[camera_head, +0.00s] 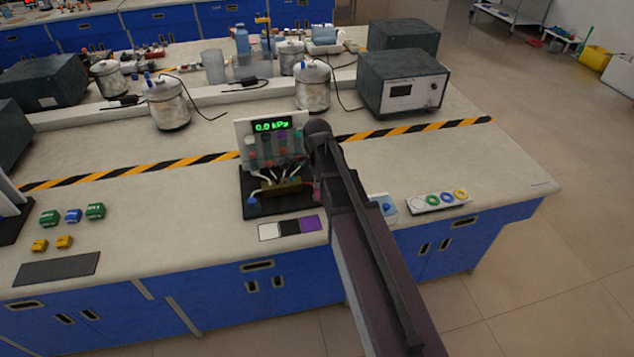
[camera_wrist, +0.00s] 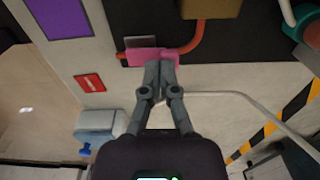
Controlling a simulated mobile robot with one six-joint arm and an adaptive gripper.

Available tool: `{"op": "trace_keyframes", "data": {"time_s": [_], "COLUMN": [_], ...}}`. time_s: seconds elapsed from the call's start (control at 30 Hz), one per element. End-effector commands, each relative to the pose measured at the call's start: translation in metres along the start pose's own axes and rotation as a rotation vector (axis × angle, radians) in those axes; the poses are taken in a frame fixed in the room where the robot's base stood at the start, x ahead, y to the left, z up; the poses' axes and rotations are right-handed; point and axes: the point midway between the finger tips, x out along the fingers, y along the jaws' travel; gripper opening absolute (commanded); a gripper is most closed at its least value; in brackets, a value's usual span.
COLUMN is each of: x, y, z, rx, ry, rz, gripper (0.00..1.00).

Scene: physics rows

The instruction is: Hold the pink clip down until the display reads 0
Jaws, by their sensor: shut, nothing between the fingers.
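The display (camera_head: 271,125) on the upright panel glows green and reads 0.0 kPa. The pink clip (camera_wrist: 140,56) sits at the edge of the black base, on an orange-red tube (camera_wrist: 191,43), in the wrist view. A small part of the clip (camera_head: 317,190) shows beside my arm in the head view. My gripper (camera_wrist: 160,66) is shut with nothing between its fingers. Its fingertips overlap the clip in the wrist view and seem to be on it; contact itself is not clear. In the head view my arm hides the fingertips.
The black base (camera_head: 283,205) carries the panel, with several coloured knobs and tubes. A card with white, black and purple patches (camera_head: 290,227) lies in front. A blue-and-white box (camera_head: 384,205) and a tray of coloured rings (camera_head: 438,200) are to the right. Striped tape (camera_head: 415,128) crosses the bench.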

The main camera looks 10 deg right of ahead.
Motion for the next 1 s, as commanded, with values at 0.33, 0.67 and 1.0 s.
{"op": "trace_keyframes", "data": {"time_s": [0.33, 0.67, 1.0], "x": [-0.014, -0.041, -0.068], "y": [0.000, 0.000, 0.000], "z": [0.000, -0.001, -0.001], "rx": [0.000, 0.001, 0.001], "ry": [0.000, 0.000, 0.000], "rz": [0.000, 0.000, 0.000], "gripper": [0.00, 0.00, 0.00]}}
